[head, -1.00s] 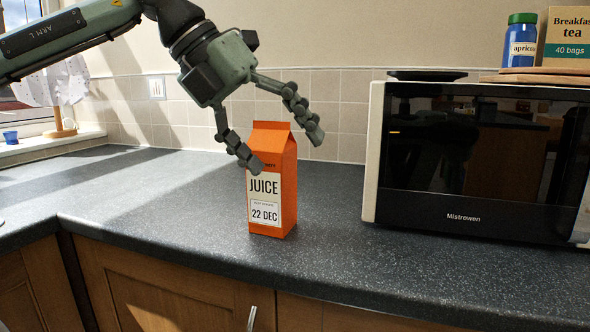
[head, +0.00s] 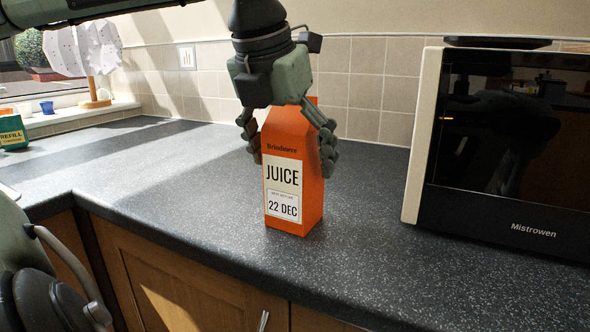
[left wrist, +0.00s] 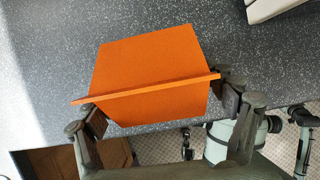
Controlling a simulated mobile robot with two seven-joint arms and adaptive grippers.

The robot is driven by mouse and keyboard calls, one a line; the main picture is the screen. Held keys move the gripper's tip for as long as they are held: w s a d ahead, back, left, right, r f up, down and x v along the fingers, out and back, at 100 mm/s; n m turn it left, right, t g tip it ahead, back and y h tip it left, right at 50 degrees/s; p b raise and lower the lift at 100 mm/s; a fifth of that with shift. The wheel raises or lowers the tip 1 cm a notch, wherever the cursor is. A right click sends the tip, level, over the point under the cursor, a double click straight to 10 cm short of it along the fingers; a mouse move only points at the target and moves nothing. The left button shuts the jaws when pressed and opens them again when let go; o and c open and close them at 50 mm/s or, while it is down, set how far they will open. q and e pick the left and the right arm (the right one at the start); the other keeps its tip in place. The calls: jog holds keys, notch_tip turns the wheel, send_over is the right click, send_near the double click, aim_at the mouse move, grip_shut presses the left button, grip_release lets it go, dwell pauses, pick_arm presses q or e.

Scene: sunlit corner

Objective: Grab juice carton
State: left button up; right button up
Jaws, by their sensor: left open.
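The orange juice carton (head: 284,215) stands upright on the dark speckled counter (head: 180,190), its label reading "JUICE" and "22 DEC" toward me. My left gripper (head: 291,164) is above it, pointing down and open, with one finger on each side of the carton's upper part. The palm hides part of the carton's top. In the left wrist view, the carton (left wrist: 150,60) lies between the two fingers of the left gripper (left wrist: 157,97), its top ridge running across. The fingertips are very close to its sides; I cannot tell whether they touch. My right gripper is not in view.
A microwave (head: 495,222) stands to the right of the carton, with a clear gap between. A green box (head: 12,132) and a small blue cup (head: 47,107) are at the far left by the window. The counter left of the carton is free.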

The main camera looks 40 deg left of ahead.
pick_arm(q)
jog(key=shift+w+f, duration=0.15)
jog(key=shift+f, duration=0.25)
jog(key=c, duration=1.7)
jog(key=shift+r, duration=0.1)
jog(key=shift+c, duration=1)
jog(key=shift+w, duration=0.1)
